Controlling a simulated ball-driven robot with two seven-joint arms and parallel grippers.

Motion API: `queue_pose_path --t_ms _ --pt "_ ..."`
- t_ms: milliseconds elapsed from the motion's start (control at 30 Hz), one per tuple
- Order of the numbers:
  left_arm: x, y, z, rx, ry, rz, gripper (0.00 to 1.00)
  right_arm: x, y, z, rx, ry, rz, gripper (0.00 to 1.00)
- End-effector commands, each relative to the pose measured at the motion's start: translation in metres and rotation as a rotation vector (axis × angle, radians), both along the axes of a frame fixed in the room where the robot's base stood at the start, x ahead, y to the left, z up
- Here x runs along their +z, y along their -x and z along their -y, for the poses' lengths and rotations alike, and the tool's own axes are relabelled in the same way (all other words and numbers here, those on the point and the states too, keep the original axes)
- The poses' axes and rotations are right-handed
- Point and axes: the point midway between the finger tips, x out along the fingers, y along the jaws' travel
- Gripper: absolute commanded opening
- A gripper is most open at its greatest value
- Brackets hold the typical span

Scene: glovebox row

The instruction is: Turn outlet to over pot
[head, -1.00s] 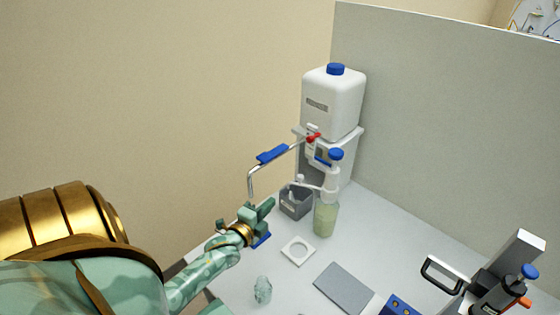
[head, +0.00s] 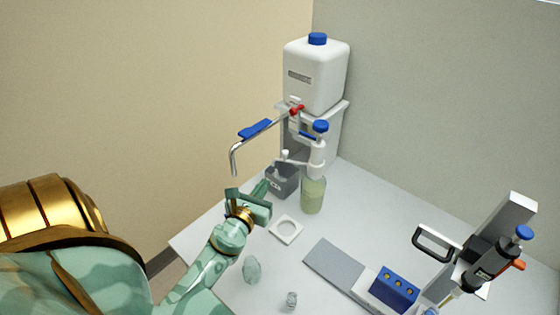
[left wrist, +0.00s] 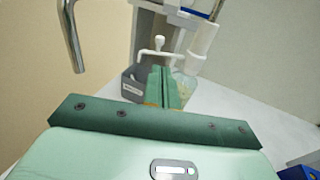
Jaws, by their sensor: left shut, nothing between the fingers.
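The outlet is a bent metal pipe (head: 236,157) with a blue grip (head: 255,129). It reaches left from the white tank (head: 315,78) and its end hangs down over the left of the bench. It also shows in the left wrist view (left wrist: 72,38). A grey open box (head: 283,183), possibly the pot, stands below the tank. It shows partly hidden behind my fingers in the left wrist view (left wrist: 131,88). My left gripper (head: 265,187) is shut and empty, below and right of the pipe end, apart from it, pointing toward the grey box. My right gripper is out of view.
A bottle of greenish liquid (head: 313,195) with a blue-capped dispenser stands right of the box. A white square with a round opening (head: 286,229), a clear glass piece (head: 252,270), a blue rack (head: 396,287) and a pipette stand (head: 515,220) share the bench.

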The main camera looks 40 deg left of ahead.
Motion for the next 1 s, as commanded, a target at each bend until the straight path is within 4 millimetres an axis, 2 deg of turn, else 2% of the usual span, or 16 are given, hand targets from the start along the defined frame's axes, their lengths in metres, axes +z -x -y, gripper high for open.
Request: queue_pose_path --t_ms 400,533,700,1000 --pt "-0.006 -0.082 -0.026 -0.001 0.004 0.002 0.0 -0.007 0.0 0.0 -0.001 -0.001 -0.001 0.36" --pt "-0.008 -0.102 -0.033 -0.001 0.004 0.001 0.0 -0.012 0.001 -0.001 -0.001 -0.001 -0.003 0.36" --pt "-0.009 -0.117 -0.038 -0.001 0.004 -0.001 0.0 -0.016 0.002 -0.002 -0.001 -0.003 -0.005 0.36" --pt "-0.008 -0.121 -0.039 -0.002 0.004 -0.001 0.0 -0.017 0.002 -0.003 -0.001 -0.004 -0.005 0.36"
